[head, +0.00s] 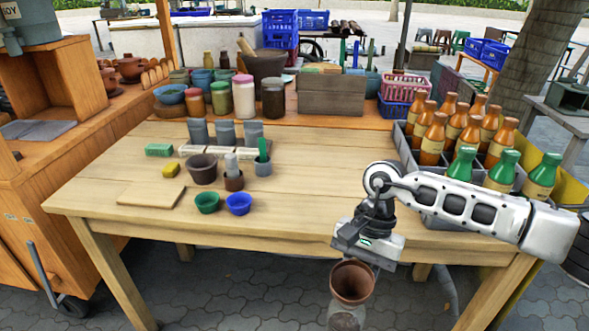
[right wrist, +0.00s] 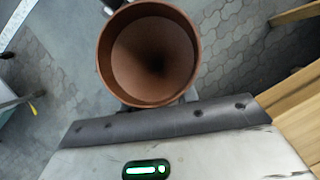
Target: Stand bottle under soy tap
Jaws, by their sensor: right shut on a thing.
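The grey soy container (head: 38,22), its label partly cut off, stands at the top left on a wooden stand, with its tap (head: 12,42) at the front. My right gripper (head: 362,262) is shut on a clear bottle (head: 346,316) with a brown funnel (head: 352,280) in its top. The bottle hangs roughly upright in front of the table's near edge, over the pavement; its base is cut off by the frame. In the right wrist view the funnel's wide mouth (right wrist: 148,55) hides the bottle and the grip. My left gripper is not in view.
The wooden table (head: 300,205) carries bowls, cups, jars and a flat board (head: 151,194). A grey crate (head: 470,215) of brown and green bottles stands at its right. The wooden cart (head: 60,190) is at the left. The table's front middle is clear.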

